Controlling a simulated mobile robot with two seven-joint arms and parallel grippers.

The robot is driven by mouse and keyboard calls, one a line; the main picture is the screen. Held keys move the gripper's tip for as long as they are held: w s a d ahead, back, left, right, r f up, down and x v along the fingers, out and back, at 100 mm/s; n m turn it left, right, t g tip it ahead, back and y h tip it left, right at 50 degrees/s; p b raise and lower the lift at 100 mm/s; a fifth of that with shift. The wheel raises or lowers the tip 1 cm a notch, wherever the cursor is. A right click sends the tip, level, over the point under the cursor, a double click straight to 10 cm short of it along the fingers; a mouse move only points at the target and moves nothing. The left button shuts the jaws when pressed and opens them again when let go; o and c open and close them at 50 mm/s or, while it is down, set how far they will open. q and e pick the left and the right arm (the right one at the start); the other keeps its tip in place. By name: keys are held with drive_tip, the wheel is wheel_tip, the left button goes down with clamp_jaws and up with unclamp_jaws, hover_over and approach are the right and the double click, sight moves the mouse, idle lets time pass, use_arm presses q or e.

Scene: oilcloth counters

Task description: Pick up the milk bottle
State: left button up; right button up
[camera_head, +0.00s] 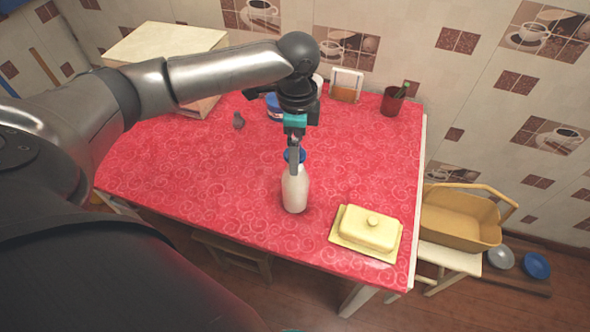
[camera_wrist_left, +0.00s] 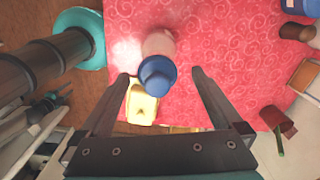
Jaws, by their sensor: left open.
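The milk bottle (camera_head: 295,192), white with a blue cap, stands upright on the red patterned table. My left gripper (camera_head: 293,150) is directly at the top of it, pointing down, and a finger hides part of the cap. In the left wrist view the blue cap (camera_wrist_left: 157,75) shows between the two spread fingers of my left gripper (camera_wrist_left: 160,78), with part of the white body above it. The gripper is open and holds nothing. I cannot tell how far the fingertips reach down beside the cap. My right gripper is not in view.
A yellow butter dish (camera_head: 370,228) sits right of the bottle near the front edge. A pale box (camera_head: 165,42) is at back left. Table left of the bottle is clear.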

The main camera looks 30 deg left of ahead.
sight(295, 178)
use_arm(q)
drive_tip(key=f+b, duration=0.1)
drive_tip(key=f, duration=0.4)
drive_tip(key=shift+s+f, duration=0.15)
drive_tip(key=shift+s, duration=0.05)
clamp_jaws()
idle(0.6)
drive_tip(key=shift+w, duration=0.1)
